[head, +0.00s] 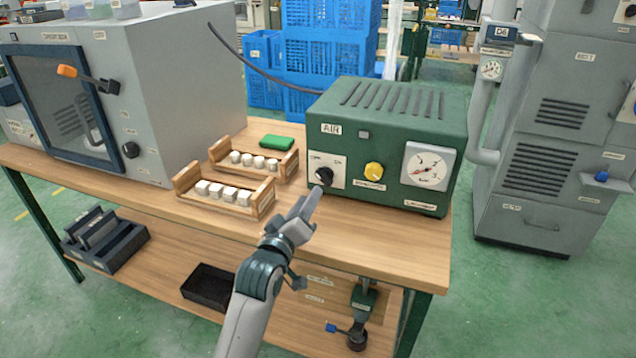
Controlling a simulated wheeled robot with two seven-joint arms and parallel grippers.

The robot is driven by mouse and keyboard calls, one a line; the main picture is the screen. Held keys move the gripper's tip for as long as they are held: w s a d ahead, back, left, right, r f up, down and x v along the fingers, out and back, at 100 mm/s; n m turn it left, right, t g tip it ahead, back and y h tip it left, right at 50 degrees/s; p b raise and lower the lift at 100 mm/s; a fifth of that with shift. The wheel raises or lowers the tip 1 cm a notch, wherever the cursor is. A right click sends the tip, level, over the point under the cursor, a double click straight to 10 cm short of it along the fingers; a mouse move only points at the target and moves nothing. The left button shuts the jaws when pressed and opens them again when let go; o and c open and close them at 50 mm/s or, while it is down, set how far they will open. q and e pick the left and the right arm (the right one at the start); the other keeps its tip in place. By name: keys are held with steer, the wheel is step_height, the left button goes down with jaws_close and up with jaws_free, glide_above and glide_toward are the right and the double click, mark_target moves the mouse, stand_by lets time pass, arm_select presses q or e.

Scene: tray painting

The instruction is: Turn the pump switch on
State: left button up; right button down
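The pump is a green box (395,120) labelled AIR, standing on the right part of the wooden workbench. Its front has a black rotary switch (323,176) on a white plate, a yellow knob (374,169) and a round gauge (428,166). My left gripper (310,200) is just below and in front of the black switch, fingers pointing up at it. A small gap seems to lie between the fingertips and the switch. The fingers look close together, but their spacing is unclear from this angle. My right gripper is not in view.
Two wooden trays (262,207) with white blocks and a green pad (277,142) sit left of the pump. A grey spray cabinet (190,80) fills the bench's left. A black hose (255,70) runs to the pump's back. The bench's front right (400,245) is clear.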

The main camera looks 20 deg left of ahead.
mark_target(321, 179)
arm_select(q)
steer(key=w, duration=0.7)
steer(key=shift+w+d, duration=0.15)
steer(key=shift+w, duration=0.2)
steer(key=shift+c, duration=0.3)
jaws_close()
